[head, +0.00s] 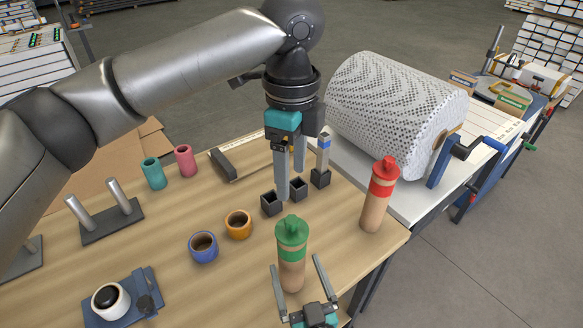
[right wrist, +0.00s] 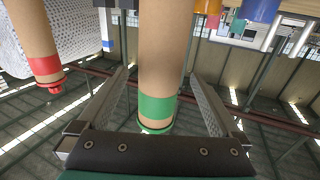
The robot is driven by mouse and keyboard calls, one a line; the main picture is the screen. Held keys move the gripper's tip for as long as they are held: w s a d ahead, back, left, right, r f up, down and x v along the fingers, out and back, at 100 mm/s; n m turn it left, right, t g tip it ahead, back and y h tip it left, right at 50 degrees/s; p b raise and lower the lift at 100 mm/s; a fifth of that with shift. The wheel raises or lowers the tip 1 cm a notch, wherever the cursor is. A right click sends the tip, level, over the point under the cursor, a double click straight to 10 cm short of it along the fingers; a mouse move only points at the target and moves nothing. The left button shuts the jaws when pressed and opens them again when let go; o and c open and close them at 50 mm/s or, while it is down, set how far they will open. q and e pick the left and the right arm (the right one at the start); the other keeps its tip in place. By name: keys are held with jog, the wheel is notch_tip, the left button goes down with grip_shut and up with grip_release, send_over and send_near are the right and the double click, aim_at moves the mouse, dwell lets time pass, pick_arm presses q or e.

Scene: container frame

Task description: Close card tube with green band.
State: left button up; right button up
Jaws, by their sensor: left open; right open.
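The card tube with the green band (head: 290,277) stands upright near the table's front edge. A green cap (head: 291,231) sits on its top; I cannot tell whether it is fully pressed down. My right gripper (head: 295,262) is open, with its fingers on either side of the tube. In the right wrist view the tube (right wrist: 163,50) appears upside down between the open fingers, with visible gaps on both sides. My left gripper (head: 291,186) is open and empty, pointing down behind and above the green cap, apart from it.
A red-banded tube (head: 374,212) with a red cap stands to the right. Blue (head: 203,247) and orange (head: 238,224) cups stand left. Small black holders (head: 272,204) lie behind, near my left fingers. A large patterned roll (head: 390,105) is at back right.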

jog(key=v, duration=1.1)
jog(key=shift+s, duration=0.25)
